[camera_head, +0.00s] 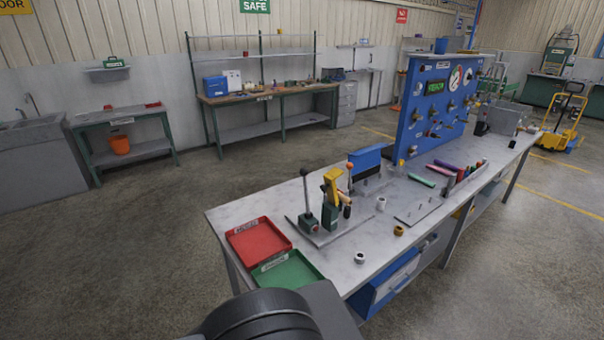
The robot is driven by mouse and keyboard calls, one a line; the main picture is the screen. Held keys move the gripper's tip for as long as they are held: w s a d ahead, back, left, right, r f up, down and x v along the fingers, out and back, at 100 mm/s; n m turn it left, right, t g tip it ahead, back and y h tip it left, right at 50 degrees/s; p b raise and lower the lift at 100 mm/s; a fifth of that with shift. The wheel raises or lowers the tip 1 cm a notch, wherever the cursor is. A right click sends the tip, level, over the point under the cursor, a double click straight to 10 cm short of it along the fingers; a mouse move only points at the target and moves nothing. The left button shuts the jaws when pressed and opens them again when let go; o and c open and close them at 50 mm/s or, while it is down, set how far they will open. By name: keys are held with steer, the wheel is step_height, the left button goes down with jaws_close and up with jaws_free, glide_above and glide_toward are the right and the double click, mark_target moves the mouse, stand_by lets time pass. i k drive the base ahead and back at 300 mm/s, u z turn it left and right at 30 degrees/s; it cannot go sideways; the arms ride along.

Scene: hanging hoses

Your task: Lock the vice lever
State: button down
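A small bench fixture stands on a grey plate (318,232) near the left end of the workbench. It has a dark green base (309,222) with an upright thin lever (306,190) topped by a dark ball. Beside it is a green and yellow upright device (332,192). A second thin lever with an orange ball (349,168) rises just to the right, with small handles below it. Which of these is the vice lever, and whether it is locked, I cannot tell. My gripper is not in view; only a dark part of my arm shows at the bottom.
A red tray (258,241) and a green tray (287,271) lie at the workbench's near left corner. Loose fittings lie on the workbench (345,262). A blue panel (432,105) stands upright farther along it. The floor to the left is clear.

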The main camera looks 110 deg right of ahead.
mark_target(349, 165)
steer(key=i, duration=0.75)
steer(key=z, duration=2.9)
steer(key=i, duration=4.45)
steer(key=z, duration=2.1)
